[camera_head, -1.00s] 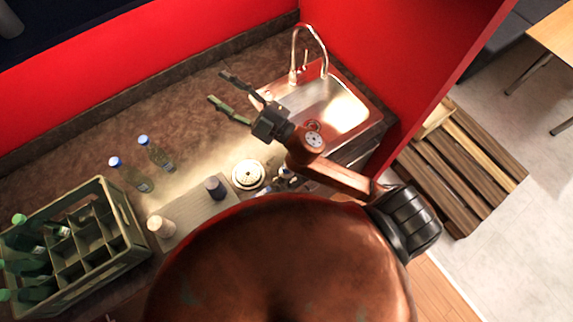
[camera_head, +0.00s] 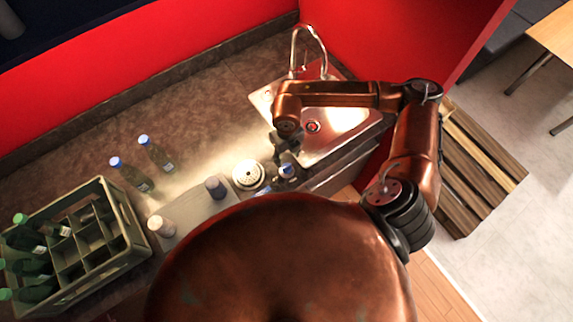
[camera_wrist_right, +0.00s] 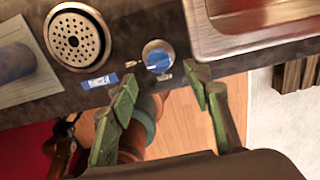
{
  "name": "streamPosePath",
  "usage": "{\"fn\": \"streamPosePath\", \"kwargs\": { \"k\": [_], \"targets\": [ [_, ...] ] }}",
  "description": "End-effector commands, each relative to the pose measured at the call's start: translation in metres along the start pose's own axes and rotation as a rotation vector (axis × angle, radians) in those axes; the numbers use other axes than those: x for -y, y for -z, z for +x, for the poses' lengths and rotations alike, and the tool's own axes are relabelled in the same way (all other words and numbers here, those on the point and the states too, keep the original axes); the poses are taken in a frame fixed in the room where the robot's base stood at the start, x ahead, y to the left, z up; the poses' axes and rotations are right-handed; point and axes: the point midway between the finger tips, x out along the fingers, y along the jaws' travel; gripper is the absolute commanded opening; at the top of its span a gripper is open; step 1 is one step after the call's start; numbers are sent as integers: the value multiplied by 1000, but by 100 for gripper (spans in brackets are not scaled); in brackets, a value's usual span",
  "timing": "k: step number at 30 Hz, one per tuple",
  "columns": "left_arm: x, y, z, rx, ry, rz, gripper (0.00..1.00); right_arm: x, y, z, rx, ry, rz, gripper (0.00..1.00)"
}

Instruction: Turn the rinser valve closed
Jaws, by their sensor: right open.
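The rinser valve is a round silver knob with a blue cap (camera_wrist_right: 157,60) on the counter's front edge, beside the rinser; it also shows in the head view (camera_head: 287,171). The rinser is a round perforated metal disc (camera_wrist_right: 76,38), also in the head view (camera_head: 247,175). My right gripper (camera_wrist_right: 164,84) is open and empty in the wrist view, its two green fingers apart, with the knob just beyond the gap between the tips. In the head view the right gripper (camera_head: 283,153) points down by the valve, partly hidden by its wrist. My left gripper is not in view.
A steel sink (camera_head: 345,118) with a tap (camera_head: 308,45) lies right of the valve. A blue label (camera_wrist_right: 100,81) sits left of the knob. Two bottles (camera_head: 140,175), cups (camera_head: 162,226) and a bottle crate (camera_head: 128,218) stand left. The back counter is clear.

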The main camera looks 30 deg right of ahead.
Motion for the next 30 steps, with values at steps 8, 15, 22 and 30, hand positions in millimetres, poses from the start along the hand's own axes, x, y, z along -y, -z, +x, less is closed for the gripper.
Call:
{"fn": "streamPosePath", "kwargs": {
  "k": [8, 15, 22, 30],
  "targets": [
    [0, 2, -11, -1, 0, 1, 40, -2, 3, 43, -6, -4, -1, 45],
    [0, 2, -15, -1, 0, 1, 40, -3, 2, 66, -3, -6, -3, 45],
    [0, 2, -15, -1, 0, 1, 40, -3, 2, 70, -2, -6, -3, 45],
    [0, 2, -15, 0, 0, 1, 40, -3, 2, 69, -3, -7, -3, 32]
  ]
}}
